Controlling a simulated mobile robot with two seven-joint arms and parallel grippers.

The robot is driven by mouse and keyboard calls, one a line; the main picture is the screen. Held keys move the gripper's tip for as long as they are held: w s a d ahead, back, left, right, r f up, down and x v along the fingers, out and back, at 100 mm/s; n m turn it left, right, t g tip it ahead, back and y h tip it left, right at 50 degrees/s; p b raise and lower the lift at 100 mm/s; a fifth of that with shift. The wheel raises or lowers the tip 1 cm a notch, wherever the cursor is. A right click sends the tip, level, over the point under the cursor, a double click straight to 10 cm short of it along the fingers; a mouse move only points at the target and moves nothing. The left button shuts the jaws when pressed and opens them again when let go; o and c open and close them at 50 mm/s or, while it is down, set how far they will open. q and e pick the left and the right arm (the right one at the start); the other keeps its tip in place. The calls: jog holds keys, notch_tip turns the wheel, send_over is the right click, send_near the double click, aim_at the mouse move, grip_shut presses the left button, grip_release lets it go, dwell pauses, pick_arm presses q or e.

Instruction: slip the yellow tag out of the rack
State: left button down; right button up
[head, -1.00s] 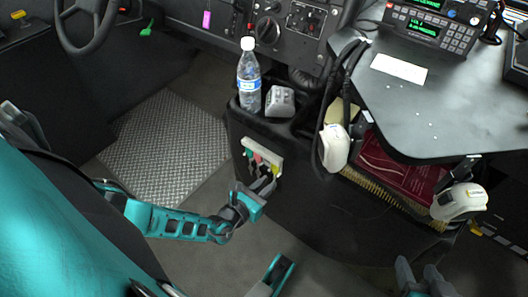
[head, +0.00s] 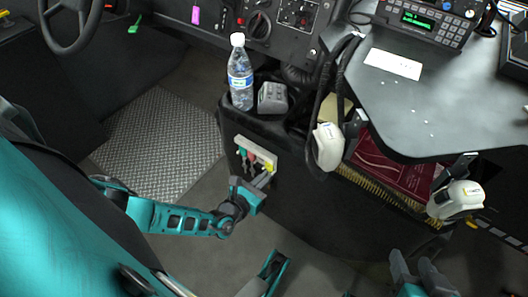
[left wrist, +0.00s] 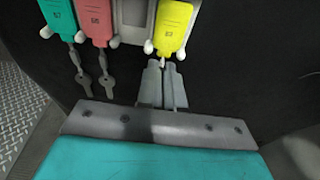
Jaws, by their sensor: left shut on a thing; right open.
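The white rack (head: 256,152) is on the dark console side below the bottle; part of it also shows in the left wrist view (left wrist: 131,26). The yellow tag (left wrist: 172,28) hangs at the rack's right end, and shows small in the head view (head: 268,166). A green tag (left wrist: 61,18) and a pink tag (left wrist: 95,22) hang to its left, with keys below them. My left gripper (left wrist: 163,84) is just under the yellow tag, shut on its lower hanging part, which the fingers mostly hide. My right gripper (head: 417,268) is open and empty at the bottom right.
A water bottle (head: 240,75) and a grey device (head: 272,97) stand on the console above the rack. A white handset (head: 328,146) hangs to the right, beside the dark desk (head: 440,120). The floor in front of the rack looks clear.

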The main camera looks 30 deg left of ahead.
pick_arm(q)
jog(key=shift+s, duration=0.25)
dwell(0.3)
